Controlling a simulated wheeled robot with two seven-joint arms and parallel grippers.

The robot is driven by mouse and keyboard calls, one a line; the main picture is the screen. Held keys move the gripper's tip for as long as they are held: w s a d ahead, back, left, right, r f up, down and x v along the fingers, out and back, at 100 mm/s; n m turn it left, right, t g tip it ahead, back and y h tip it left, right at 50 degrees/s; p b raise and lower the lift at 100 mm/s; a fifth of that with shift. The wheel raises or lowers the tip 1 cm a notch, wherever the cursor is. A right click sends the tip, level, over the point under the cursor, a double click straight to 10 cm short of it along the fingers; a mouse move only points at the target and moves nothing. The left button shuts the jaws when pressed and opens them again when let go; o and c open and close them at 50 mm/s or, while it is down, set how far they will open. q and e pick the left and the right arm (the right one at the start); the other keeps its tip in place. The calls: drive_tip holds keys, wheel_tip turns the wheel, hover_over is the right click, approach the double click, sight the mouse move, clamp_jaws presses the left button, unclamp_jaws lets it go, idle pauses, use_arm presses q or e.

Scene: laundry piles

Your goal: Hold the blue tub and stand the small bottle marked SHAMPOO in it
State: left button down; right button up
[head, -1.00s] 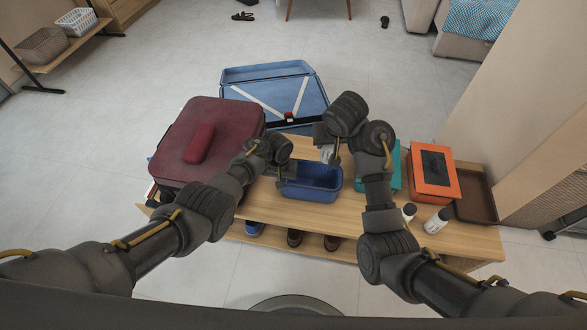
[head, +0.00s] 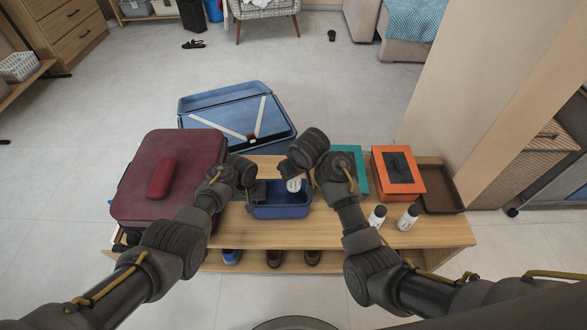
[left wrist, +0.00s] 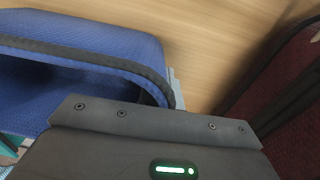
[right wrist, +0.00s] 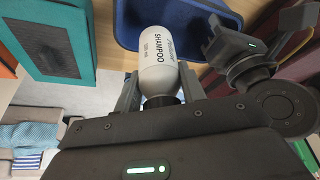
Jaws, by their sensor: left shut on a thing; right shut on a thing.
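The blue tub (head: 282,212) stands on the wooden bench. My left gripper (head: 250,196) is shut on the tub's left rim; the left wrist view shows the blue wall and dark rim (left wrist: 90,50) up close. My right gripper (head: 297,174) is shut on the white SHAMPOO bottle (head: 294,185) at its dark-capped end. In the right wrist view the bottle (right wrist: 157,58) points away from the gripper, and its far end overlaps the tub (right wrist: 190,32). I cannot tell whether the bottle's base is above or inside the tub.
Two other white bottles (head: 377,216) (head: 408,217) stand on the bench (head: 340,235) at right. Behind them are a teal box (head: 358,172), an orange box (head: 390,186) and a brown tray (head: 440,190). A dark red suitcase (head: 195,155) is at left; an open blue suitcase (head: 215,105) lies behind.

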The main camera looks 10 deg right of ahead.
drive_tip(key=shift+f, duration=6.05)
drive_tip(key=o, duration=1.1)
drive_tip(key=shift+d, duration=0.1)
drive_tip(key=shift+r, duration=4.45)
